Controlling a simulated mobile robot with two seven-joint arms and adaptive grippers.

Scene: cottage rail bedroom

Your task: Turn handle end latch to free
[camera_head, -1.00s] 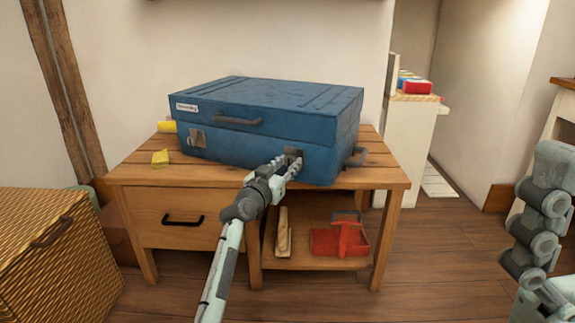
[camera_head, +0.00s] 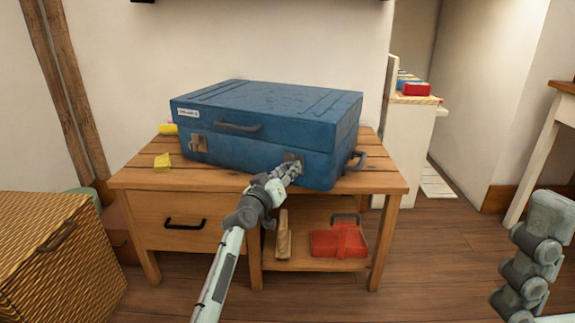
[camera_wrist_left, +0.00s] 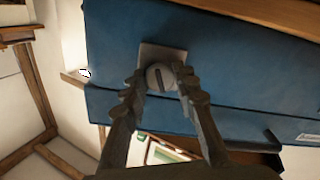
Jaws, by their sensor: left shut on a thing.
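The blue case (camera_head: 265,120) lies closed on the wooden bench. Its right front latch (camera_head: 292,157), nearest the side handle (camera_head: 356,161), is partly hidden by my left gripper (camera_head: 289,169). In the left wrist view the latch is a pale square plate with a round slotted knob (camera_wrist_left: 158,77). The two fingers of my left gripper (camera_wrist_left: 160,88) are closed around this knob, one on each side. A second latch (camera_head: 198,143) sits at the left of the case front. My right gripper is out of view; only part of my right arm shows at the lower right.
The bench (camera_head: 150,177) has a drawer and an open shelf holding a red tool tray (camera_head: 336,243) and a wooden block (camera_head: 283,243). A yellow item (camera_head: 162,162) lies left of the case. A wicker chest (camera_head: 60,250) stands at left.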

